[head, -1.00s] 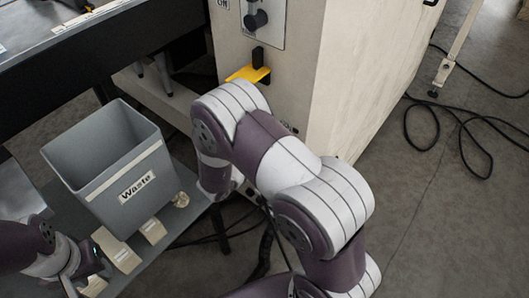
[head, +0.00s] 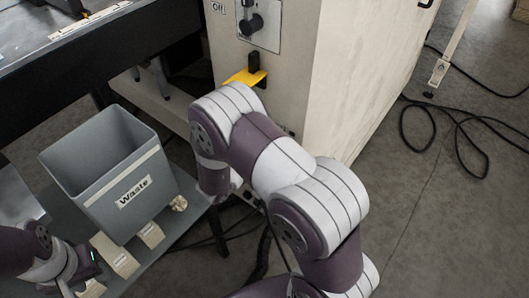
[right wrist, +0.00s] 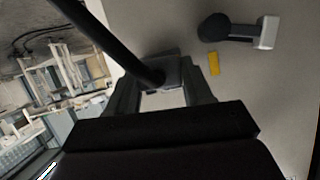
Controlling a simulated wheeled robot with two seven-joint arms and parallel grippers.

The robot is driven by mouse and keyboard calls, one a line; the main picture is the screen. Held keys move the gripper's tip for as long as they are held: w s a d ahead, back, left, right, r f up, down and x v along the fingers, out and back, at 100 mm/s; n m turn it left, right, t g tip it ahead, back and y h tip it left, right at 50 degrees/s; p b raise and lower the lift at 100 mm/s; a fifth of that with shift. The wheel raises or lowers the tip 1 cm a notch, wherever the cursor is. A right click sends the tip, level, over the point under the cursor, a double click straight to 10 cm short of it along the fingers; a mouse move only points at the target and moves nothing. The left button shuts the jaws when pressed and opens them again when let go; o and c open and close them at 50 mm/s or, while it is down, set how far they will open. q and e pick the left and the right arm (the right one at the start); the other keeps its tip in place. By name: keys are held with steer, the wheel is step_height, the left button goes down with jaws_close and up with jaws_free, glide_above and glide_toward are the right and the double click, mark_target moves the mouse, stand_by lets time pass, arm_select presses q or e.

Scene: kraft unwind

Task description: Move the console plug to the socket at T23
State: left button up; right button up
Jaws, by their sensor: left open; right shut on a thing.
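In the right wrist view my right gripper (right wrist: 160,92) is shut on a dark grey block, the console plug (right wrist: 172,70). A thick black cable runs from it toward the upper left. The plug is in front of a beige panel (right wrist: 270,85); I cannot tell whether it touches it. No T23 marking is readable. In the head view my right arm hides its gripper and the plug, low on the beige cabinet (head: 350,75). My left gripper (head: 80,278) is open at the lower left, beside the low shelf, its fingertips poorly seen.
A yellow tab (right wrist: 214,63) and a dark knob with a pale grey end (right wrist: 240,30) are on the panel. The grey Waste bin (head: 150,172) stands on a low shelf near several pale tags (head: 151,235). Loose black cables (head: 470,150) lie on the floor at right.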

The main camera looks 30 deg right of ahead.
steer(key=shift+w+d+p, duration=0.25)
steer(key=shift+d+p, duration=0.35)
steer(key=shift+p, duration=0.1)
stand_by(1.0)
steer(key=o, duration=1.3)
steer(key=shift+o, duration=0.2)
steer(key=p+v, duration=0.3)
steer(key=v, duration=0.9)
steer(key=shift+s+a, duration=0.2)
steer(key=shift+a, duration=0.15)
